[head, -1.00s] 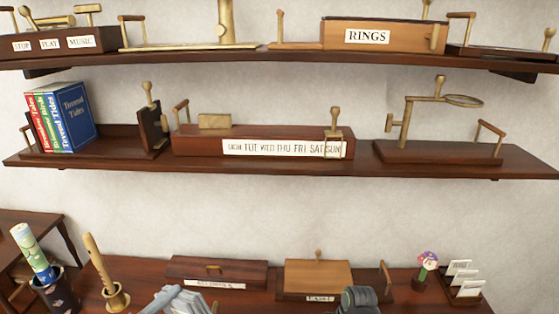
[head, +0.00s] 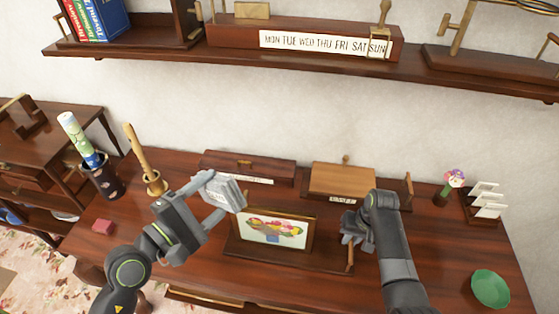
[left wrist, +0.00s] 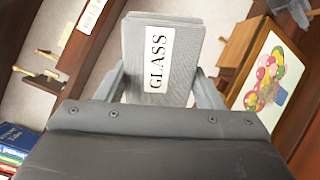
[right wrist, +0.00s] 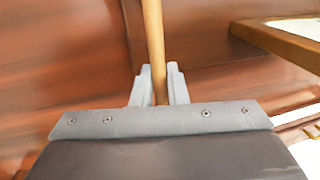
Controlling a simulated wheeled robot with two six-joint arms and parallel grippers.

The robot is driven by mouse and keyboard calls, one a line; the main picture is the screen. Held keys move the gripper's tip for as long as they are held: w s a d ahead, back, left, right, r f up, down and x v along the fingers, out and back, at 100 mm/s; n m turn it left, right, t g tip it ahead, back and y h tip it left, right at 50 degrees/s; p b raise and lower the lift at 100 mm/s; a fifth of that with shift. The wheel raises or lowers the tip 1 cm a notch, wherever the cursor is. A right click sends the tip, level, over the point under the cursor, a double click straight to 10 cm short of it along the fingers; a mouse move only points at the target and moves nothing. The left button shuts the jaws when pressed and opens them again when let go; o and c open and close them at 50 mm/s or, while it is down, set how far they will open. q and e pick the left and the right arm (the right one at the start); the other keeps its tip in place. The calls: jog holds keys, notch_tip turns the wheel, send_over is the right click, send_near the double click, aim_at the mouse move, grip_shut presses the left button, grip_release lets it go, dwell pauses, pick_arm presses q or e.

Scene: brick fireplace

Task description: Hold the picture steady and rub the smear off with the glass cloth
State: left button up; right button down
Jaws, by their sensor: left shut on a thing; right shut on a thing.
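My right gripper (head: 350,230) is shut on an upright wooden post (right wrist: 153,35) at the right end of the picture's base.
Behind stand a long dark box (head: 250,167) and a lighter wooden box (head: 342,180). Right are a card rack (head: 485,203) and green dish (head: 490,288). A shelf (head: 300,62) hangs above.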

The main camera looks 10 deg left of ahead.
dwell(0.4)
jog(key=c, duration=1.3)
grip_release()
jog(key=shift+c, duration=0.2)
notch_tip(320, 180, up, 12)
jog(key=d, duration=0.2)
jog(key=shift+d+f, duration=0.15)
